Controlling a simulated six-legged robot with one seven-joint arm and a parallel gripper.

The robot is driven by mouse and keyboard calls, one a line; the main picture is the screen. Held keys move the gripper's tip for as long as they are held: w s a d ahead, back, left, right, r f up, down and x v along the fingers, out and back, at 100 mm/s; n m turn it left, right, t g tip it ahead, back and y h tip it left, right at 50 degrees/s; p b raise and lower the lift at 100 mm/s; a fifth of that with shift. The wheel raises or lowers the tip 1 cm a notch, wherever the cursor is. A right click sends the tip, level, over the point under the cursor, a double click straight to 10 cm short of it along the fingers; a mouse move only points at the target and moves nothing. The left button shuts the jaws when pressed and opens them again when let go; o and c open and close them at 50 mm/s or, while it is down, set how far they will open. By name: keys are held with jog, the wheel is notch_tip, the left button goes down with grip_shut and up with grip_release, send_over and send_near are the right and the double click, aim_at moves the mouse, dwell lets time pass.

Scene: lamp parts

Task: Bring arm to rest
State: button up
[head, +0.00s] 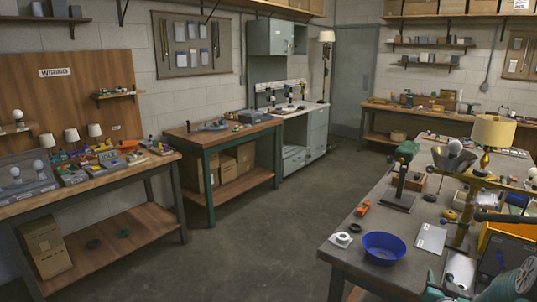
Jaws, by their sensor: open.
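A workbench (345,262) at the right carries many lamp parts. A lamp with a yellow shade (493,131) stands toward its back, with a grey cone-shaped shade (453,160) to its left. A blue bowl (384,247) sits near the front left, with a white roll (342,239) beside it. A dark stand with an upright post (400,188) is behind them. A yellow upright piece (464,217) and a teal ribbed object (513,284) are at the right.
A wiring bench (80,187) with bulbs and small lamps stands at the left. A green-framed bench (216,139), a grey cabinet (306,142) and a back bench (400,110) line the walls. The grey floor (240,245) between the benches is clear.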

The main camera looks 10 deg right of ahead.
jog(key=w+a+r+n+g+y, duration=0.1)
jog(key=a+r+y, duration=0.1)
jog(key=a+r, duration=0.35)
jog(key=a+r+n+g+y, duration=0.1)
jog(key=a+r+n, duration=0.1)
jog(key=a, duration=0.7)
jog(key=w+a+r+n+g+y, duration=0.1)
jog(key=a+r+g+y, duration=0.15)
jog(key=a, duration=0.55)
jog(key=s+a+r+n+g+y, duration=0.1)
jog(key=s+a+r+n+g, duration=0.1)
jog(key=s+a, duration=0.8)
jog(key=s+a+r+n+g+y, duration=0.2)
jog(key=s+a+r, duration=0.1)
jog(key=s+a, duration=0.7)
jog(key=shift+s, duration=0.45)
jog(key=shift+r+y, duration=0.1)
jog(key=shift+y, duration=0.15)
jog(key=shift+c, duration=0.6)
jog(key=shift+d, duration=0.2)
